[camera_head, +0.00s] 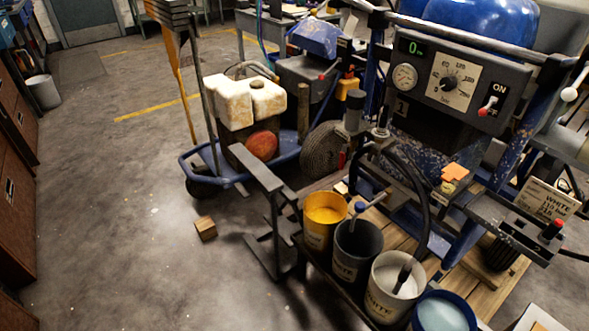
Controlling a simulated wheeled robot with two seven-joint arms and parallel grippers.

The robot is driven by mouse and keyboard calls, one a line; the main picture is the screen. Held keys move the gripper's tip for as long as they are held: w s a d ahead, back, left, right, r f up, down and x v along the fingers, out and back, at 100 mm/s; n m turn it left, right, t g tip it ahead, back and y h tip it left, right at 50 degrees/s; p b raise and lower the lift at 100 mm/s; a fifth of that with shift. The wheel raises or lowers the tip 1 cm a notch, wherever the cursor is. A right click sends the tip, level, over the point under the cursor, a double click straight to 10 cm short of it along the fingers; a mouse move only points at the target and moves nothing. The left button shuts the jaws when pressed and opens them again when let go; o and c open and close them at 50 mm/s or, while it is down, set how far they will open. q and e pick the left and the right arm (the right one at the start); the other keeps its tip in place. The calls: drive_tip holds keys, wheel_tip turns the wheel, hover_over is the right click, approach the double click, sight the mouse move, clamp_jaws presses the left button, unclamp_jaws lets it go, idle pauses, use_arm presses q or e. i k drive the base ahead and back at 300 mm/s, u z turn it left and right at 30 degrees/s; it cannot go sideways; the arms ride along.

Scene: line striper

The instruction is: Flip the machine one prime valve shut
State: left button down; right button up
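The nearer line striper, a blue-framed machine, fills the right side. A dark cylindrical fitting (354,112) and a metal fitting with a black hose (380,133) sit under the panel's left side. I cannot tell for sure which part is the prime valve or how it is set. Neither of my grippers is in view.
Paint buckets stand in front: yellow (325,216), dark (357,250), white (395,287) and blue (443,314). A grey metal stand (268,180) is beside them. A blue cart (187,165) carries white jugs (237,98). A wooden block (205,228) lies on open floor at left.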

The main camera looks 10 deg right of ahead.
sight(342, 155)
drive_tip(key=u, duration=0.05)
drive_tip(key=i, duration=0.9)
drive_tip(key=z, duration=2.05)
